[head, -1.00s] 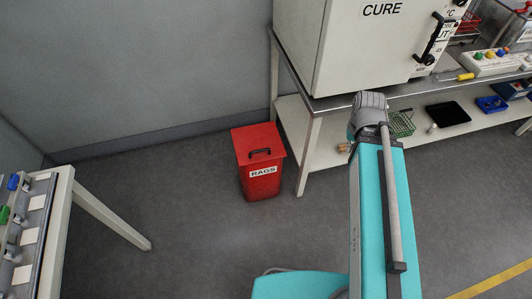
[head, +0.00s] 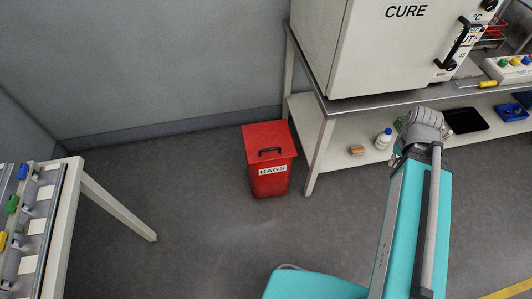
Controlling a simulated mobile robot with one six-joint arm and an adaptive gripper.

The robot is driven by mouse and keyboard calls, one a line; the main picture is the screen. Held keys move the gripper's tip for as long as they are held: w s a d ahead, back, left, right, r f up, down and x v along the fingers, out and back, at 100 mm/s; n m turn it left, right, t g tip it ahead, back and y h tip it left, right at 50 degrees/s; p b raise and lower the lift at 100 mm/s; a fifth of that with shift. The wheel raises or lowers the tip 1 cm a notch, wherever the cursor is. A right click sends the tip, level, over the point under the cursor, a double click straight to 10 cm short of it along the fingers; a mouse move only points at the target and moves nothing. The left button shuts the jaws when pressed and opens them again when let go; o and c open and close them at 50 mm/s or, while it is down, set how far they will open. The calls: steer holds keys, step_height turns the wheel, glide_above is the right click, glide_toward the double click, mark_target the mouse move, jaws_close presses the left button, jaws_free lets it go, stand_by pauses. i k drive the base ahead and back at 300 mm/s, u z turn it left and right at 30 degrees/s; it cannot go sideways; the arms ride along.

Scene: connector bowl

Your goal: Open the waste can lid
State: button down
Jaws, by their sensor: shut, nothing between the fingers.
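The red waste can (head: 270,181) stands on the grey floor near the back wall, left of the white bench. It carries a white label that reads RAGS. Its red lid (head: 265,137) lies shut on top, with a dark handle (head: 270,151) toward the front edge. My teal arm reaches up on the right side of the view, well apart from the can. My gripper does not show; the grey joint at the arm's far end is the last part I can make out.
The white bench (head: 328,125) stands right of the can, its front leg close by. It bears the CURE oven (head: 397,50). A white bottle (head: 383,139) and a small brown block (head: 356,150) sit on the lower shelf. Another table (head: 68,175) is at the left. The floor before the can is clear.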

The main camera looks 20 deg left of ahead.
mark_target(264, 142)
steer(key=u, duration=0.05)
steer(key=k, duration=1.1)
steer(key=u, duration=1.55)
steer(key=i, duration=1)
steer(key=u, duration=0.05)
